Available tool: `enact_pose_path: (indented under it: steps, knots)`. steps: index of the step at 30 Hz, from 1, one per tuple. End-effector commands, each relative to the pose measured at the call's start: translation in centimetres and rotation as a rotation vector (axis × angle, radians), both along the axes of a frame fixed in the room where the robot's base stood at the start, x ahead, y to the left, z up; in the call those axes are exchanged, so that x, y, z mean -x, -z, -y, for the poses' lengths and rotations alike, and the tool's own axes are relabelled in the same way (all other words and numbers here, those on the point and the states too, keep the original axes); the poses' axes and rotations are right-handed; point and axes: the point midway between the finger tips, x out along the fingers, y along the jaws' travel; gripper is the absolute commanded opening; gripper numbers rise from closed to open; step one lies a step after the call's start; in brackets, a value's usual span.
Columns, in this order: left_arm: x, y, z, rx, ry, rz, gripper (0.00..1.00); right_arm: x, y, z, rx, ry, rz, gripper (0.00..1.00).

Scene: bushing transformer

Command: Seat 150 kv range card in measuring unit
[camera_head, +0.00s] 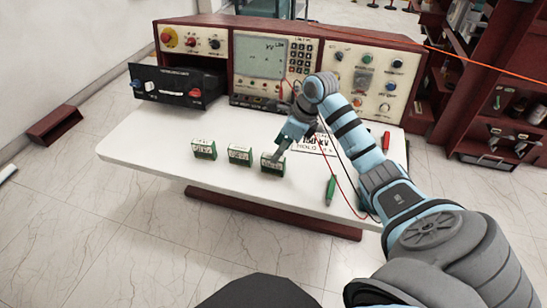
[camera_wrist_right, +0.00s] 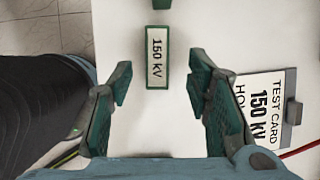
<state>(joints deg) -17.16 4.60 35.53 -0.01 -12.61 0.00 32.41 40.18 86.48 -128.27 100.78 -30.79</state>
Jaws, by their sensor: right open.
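Three green range cards with white labels stand in a row on the white table. The rightmost range card (camera_head: 272,164) is beside my right gripper (camera_head: 283,149); the middle one (camera_head: 240,156) and left one (camera_head: 204,149) stand to its left. In the right wrist view a green card labelled 150 kV (camera_wrist_right: 157,57) lies just ahead of my open, empty right gripper (camera_wrist_right: 160,92), between the lines of its fingers. A black unit (camera_head: 172,86) with a red and a blue knob sits at the table's back left; its slot cannot be made out. My left gripper is out of view.
A TEST CARD 150 kV sign (camera_wrist_right: 262,110) lies right of the gripper. A console (camera_head: 270,55) with screen and keypad lines the back. A green probe (camera_head: 331,190), a red probe (camera_head: 386,141) and thin cables lie at right. The front-left tabletop (camera_head: 150,150) is clear.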

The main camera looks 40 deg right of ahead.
Motion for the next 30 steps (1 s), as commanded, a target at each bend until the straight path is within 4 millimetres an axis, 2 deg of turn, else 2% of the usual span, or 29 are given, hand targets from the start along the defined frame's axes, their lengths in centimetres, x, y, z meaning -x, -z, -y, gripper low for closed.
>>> enact_pose_path:
  steps: [3,5,11,12,14,20,30]
  knots:
    - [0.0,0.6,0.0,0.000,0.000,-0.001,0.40,-0.7,2.4,-0.8,-0.005,0.000,-0.002,0.45]
    - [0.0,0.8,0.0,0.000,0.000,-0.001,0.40,-1.0,3.1,-0.9,-0.004,-0.002,-0.001,0.45]
    - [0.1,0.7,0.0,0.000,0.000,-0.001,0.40,-1.1,3.3,-1.0,-0.001,0.000,0.000,0.45]
    - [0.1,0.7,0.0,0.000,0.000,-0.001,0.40,-1.1,3.3,-1.0,-0.001,0.000,0.000,0.43]
    - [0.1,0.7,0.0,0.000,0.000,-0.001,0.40,-1.1,3.3,-1.0,-0.001,0.000,0.000,0.34]
    - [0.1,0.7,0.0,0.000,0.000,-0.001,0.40,-1.1,3.3,-1.0,-0.002,-0.001,0.000,0.02]
    - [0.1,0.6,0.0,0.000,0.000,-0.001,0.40,-1.2,3.0,-1.0,-0.002,-0.001,0.001,0.00]
